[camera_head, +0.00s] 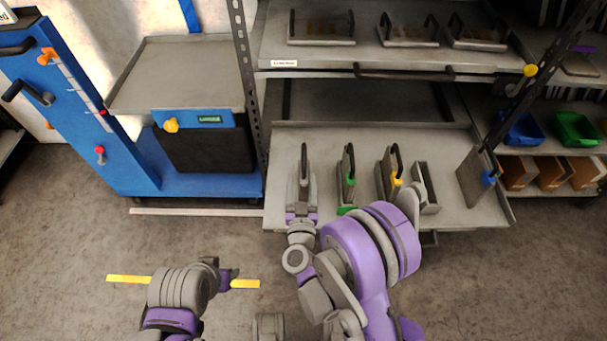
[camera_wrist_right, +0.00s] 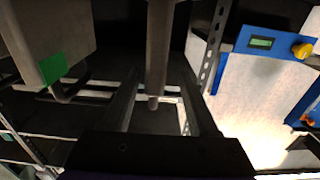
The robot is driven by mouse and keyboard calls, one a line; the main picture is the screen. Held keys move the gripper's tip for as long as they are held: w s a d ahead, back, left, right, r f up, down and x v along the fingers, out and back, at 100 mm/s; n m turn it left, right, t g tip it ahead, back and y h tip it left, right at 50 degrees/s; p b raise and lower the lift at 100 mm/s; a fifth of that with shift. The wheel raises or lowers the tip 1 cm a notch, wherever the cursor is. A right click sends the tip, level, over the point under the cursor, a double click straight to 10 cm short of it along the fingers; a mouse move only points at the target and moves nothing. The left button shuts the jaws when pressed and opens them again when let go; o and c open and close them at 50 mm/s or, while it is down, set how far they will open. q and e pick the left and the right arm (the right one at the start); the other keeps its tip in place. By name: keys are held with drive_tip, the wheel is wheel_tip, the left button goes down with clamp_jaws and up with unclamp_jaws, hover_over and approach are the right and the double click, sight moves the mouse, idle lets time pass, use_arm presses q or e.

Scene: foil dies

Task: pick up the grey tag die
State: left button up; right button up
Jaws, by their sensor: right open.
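The leftmost die (camera_head: 304,158) stands on the pulled-out lower shelf with its dark handle up; it appears to be the grey tag die, though its tag is hard to make out. My right gripper (camera_head: 302,190) is open at the front of it. In the right wrist view a grey bar-like part (camera_wrist_right: 157,45), apparently of this die, shows between the two open fingers (camera_wrist_right: 158,105), apart from both. My left arm is low at the left over the floor; its gripper (camera_head: 222,274) shows too poorly to tell its jaws.
A green-tagged die (camera_head: 347,180) stands close at the right, then a yellow-tagged die (camera_head: 388,175). A blue-tagged die (camera_head: 475,175) leans at the shelf's right end. A perforated post (camera_head: 245,85) and blue cart (camera_head: 150,170) are at the left.

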drive_tip(key=w, duration=0.6)
drive_tip(key=shift+d, duration=0.3)
clamp_jaws()
idle(1.1)
